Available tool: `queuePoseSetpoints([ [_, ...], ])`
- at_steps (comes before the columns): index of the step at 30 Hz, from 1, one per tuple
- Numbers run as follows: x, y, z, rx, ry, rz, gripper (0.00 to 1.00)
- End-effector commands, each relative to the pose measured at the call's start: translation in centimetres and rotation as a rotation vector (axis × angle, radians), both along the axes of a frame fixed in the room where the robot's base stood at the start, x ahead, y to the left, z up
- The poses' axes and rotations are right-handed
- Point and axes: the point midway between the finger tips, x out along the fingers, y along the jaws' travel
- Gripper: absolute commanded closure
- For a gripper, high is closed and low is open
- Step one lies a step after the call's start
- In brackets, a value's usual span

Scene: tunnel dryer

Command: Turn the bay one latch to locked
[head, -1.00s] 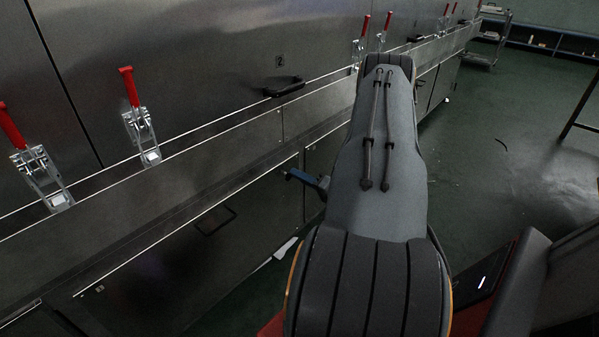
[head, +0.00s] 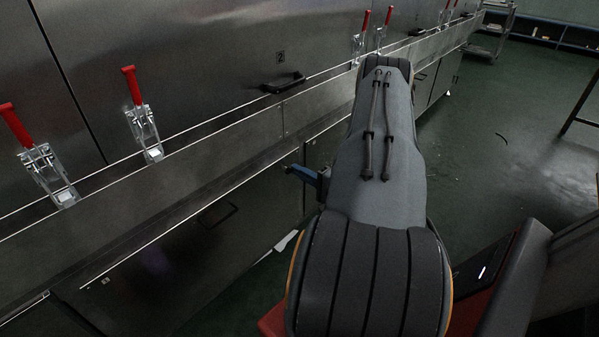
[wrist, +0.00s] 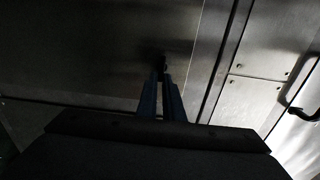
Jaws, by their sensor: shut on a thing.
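My gripper (head: 304,174) shows in the head view as blue fingers beside the lower steel cabinet, partly hidden by my arm. In the wrist view the blue fingers of my gripper (wrist: 161,88) point at a flat steel panel. They are close together on a small dark piece, which seems to be the latch (wrist: 163,64). Its shape and angle are too dark to make out, so I cannot tell how far it is turned. The head view does not show this latch clearly. No bay one label is readable.
Red-handled toggle clamps (head: 142,116) stand along the steel ledge. A dark door handle (head: 284,83) sits below a small "2" plate (head: 281,57). A lower pull handle (head: 218,214) is on the cabinet front. In the wrist view another handle (wrist: 298,108) is at right. Green floor (head: 490,125) is open at right.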

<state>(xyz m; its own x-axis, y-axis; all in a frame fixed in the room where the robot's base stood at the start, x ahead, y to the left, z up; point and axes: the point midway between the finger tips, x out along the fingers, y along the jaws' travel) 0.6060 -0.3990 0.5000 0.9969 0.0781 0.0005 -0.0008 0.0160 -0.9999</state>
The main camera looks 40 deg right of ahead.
Motion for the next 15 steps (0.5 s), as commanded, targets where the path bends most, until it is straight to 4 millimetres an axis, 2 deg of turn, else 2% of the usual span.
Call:
queuePoseSetpoints([
  [8, 0.0, 0.01, -0.07, 0.001, 0.001, 0.0, 1.0],
  [9, 0.0, 0.01, -0.06, 0.0, 0.001, 0.0, 0.86],
  [11, 0.0, 0.01, -0.06, 0.0, 0.001, 0.0, 0.76],
  [15, 0.0, 0.0, -0.03, 0.0, 0.001, 0.0, 0.74],
])
